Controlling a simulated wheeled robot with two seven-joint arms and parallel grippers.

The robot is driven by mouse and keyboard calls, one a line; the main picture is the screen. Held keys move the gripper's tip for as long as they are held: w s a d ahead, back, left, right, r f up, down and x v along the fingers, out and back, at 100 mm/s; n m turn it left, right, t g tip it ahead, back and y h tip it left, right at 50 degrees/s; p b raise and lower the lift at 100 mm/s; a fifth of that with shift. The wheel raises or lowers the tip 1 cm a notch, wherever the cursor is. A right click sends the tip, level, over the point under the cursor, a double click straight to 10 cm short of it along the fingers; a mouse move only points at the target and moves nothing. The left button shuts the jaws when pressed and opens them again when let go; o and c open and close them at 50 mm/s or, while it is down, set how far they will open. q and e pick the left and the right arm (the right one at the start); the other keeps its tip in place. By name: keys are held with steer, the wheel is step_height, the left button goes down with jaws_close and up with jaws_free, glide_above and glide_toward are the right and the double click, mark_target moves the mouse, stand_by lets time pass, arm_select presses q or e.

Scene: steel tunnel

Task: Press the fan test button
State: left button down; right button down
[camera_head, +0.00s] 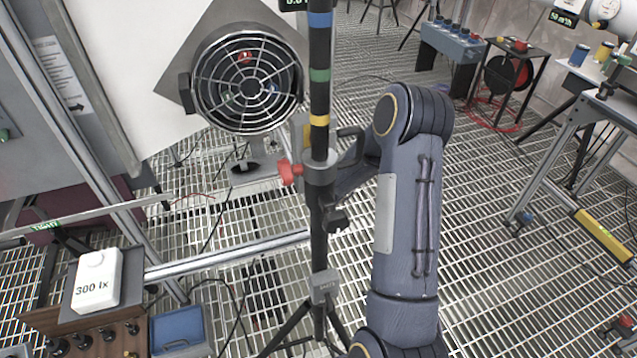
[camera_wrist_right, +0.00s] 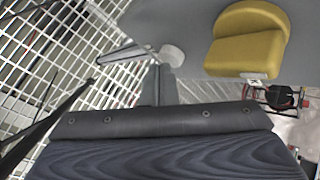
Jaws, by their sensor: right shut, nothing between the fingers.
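The round fan (camera_head: 249,88) with its wire grille stands at upper left in the head view, in front of a white panel. I cannot make out a labelled fan test button. A yellow rounded block (camera_wrist_right: 246,45) with a small pale tag shows large at upper right in the right wrist view; whether it belongs to the button I cannot tell. My right arm reaches in from below, and its end is largely hidden behind the banded pole in the head view. In the wrist view my right gripper (camera_wrist_right: 163,75) is shut and empty, left of the yellow block. My left gripper is out of view.
A horizontal rail (camera_head: 228,254) crosses at left. A white 300 lx box (camera_head: 96,279) stands lower left. Open grating lies to the right.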

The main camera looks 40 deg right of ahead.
steer(key=shift+s+a, duration=0.1)
steer(key=shift+s, duration=0.35)
steer(key=shift+s+b, duration=0.1)
steer(key=shift+b, duration=0.25)
steer(key=s+b, duration=0.1)
steer(key=s+a+b, duration=0.1)
steer(key=s, duration=0.1)
steer(key=s+a+b, duration=0.1)
steer(key=s, duration=0.1)
steer(key=shift+s, duration=0.25)
steer(key=shift+d, duration=0.1)
stand_by(0.4)
